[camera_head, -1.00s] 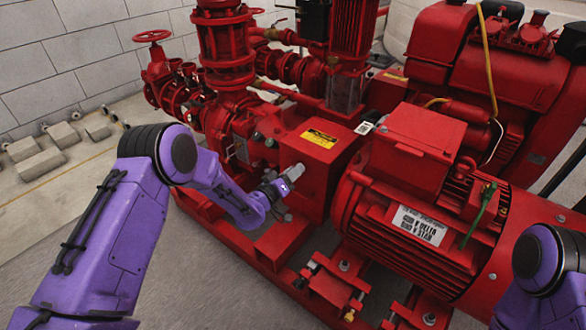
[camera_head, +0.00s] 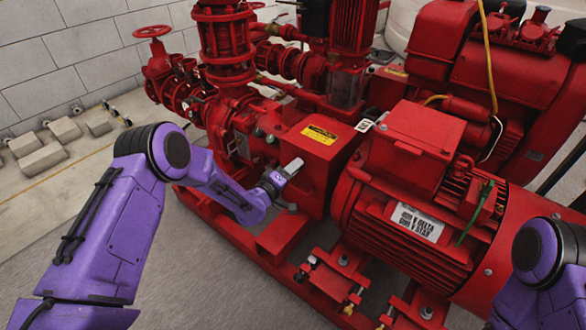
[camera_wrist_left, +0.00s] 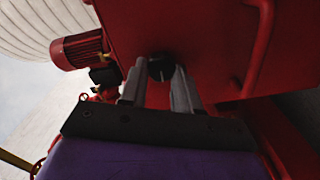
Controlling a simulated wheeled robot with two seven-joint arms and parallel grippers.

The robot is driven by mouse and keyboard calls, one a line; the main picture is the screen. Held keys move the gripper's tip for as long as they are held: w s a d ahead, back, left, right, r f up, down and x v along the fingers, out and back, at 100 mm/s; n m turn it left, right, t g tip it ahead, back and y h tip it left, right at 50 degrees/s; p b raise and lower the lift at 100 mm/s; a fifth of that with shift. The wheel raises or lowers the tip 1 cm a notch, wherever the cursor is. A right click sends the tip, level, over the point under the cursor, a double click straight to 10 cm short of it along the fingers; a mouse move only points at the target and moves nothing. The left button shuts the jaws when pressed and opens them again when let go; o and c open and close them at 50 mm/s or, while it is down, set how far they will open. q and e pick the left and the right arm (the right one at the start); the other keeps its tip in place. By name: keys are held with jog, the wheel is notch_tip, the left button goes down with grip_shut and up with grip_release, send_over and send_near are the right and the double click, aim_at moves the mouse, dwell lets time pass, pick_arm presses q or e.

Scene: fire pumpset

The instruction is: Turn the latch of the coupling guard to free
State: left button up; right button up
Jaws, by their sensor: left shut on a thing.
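The coupling guard (camera_head: 318,152) is a red box with a yellow label on top, between the pump and the red motor. In the left wrist view its red face (camera_wrist_left: 205,45) fills the upper part, with a small dark round latch (camera_wrist_left: 161,68) on it. My left gripper (camera_head: 292,167) is at the guard's near side. Its two grey fingers stand on either side of the latch in the left wrist view (camera_wrist_left: 160,82), shut on it. The fingers hide the latch in the head view. My right gripper is out of view; only part of that arm shows at lower right.
The red motor (camera_head: 425,215) with a white label stands right of the guard. Red pump pipework (camera_head: 225,60) rises behind my left arm. The red base frame (camera_head: 285,232) runs below the guard. Grey floor is clear at the lower left of the frame.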

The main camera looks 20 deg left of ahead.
pick_arm(q)
jog(key=o, duration=1.1)
jog(key=shift+c, duration=0.2)
jog(key=p+v, duration=0.2)
jog(key=v, duration=0.8)
jog(key=shift+s+p, duration=0.3)
jog(key=shift+p, duration=0.1)
jog(key=shift+a, duration=0.1)
